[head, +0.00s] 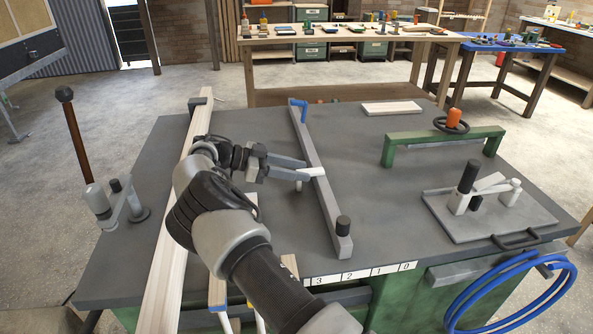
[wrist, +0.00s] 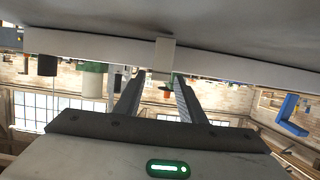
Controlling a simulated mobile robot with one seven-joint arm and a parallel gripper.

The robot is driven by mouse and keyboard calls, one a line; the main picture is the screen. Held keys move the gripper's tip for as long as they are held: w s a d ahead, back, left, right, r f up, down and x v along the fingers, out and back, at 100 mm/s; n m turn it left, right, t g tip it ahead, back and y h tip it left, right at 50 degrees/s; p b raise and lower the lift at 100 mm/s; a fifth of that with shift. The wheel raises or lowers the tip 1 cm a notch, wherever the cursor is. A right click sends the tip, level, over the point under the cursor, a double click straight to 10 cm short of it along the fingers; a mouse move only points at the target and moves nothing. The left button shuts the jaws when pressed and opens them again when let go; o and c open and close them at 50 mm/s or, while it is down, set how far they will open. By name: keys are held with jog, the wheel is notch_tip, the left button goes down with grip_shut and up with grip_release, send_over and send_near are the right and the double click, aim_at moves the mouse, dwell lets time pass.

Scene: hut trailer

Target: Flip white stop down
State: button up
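The white stop (head: 315,172) is a small pale piece on the long grey bar (head: 320,200), about midway along it. In the wrist view the stop (wrist: 165,54) is a white block on the edge of the bar, just beyond my fingertips and roughly in line with the gap between them. My gripper (head: 304,169) reaches in from the left, with its fingers at the bar beside the stop. In the wrist view the two fingers of my gripper (wrist: 159,76) are apart with nothing visible held. I cannot tell whether they touch the stop.
A long wooden plank (head: 178,230) lies to the left, under my arm. A green frame (head: 445,140) and a clamp plate (head: 490,215) stand to the right.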

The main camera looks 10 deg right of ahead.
jog(key=shift+a, duration=0.1)
jog(key=v, duration=0.7)
jog(key=shift+a, duration=0.15)
dwell(0.3)
